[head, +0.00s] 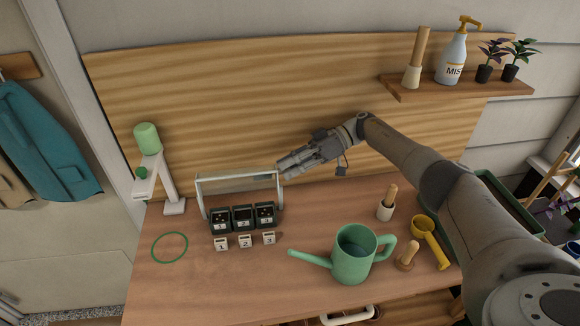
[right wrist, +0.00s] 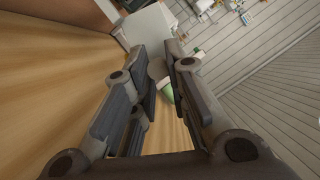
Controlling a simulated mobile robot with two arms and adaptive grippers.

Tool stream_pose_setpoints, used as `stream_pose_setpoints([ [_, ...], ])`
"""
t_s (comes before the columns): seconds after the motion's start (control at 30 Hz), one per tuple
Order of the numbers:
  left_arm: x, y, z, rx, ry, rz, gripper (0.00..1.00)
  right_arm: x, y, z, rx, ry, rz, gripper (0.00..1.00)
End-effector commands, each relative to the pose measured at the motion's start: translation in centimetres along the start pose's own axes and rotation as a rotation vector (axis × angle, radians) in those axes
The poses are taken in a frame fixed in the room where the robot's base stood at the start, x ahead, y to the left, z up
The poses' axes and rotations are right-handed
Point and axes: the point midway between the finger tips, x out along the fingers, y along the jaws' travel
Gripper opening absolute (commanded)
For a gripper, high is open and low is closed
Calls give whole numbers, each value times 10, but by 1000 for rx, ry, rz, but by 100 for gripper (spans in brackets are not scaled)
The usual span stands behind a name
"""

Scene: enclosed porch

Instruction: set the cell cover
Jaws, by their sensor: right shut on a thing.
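The cell cover (head: 238,184), a clear panel in a pale frame, stands raised at the back of a row of three dark cells (head: 242,217) on the wooden table in the head view. My right gripper (head: 284,169) reaches in from the right, its fingertips at the upper right corner of the cover. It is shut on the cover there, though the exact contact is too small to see. My left gripper is not in view.
Three small white numbered blocks (head: 245,241) sit in front of the cells. A green watering can (head: 352,262) stands to their right, a green ring (head: 170,247) and a green-topped lamp (head: 147,139) to the left. A yellow scoop (head: 430,240) lies at the right. A shelf (head: 455,85) juts out above.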

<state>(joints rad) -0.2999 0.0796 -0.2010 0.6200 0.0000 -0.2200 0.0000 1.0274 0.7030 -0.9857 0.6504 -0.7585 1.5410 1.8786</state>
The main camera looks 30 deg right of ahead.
Motion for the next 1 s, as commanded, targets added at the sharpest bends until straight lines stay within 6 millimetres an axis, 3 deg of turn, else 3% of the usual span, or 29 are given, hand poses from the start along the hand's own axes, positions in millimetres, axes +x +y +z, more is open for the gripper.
stream_pose_setpoints([
  [0.57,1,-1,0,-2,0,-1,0,1,0,5,38,-9,-12,0],
  [0.6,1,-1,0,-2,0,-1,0,1,0,5,39,-9,-12,16],
  [0.77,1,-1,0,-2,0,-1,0,1,0,4,37,-7,-12,37],
  [1.0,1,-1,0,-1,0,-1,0,1,0,3,35,-4,-12,37],
])
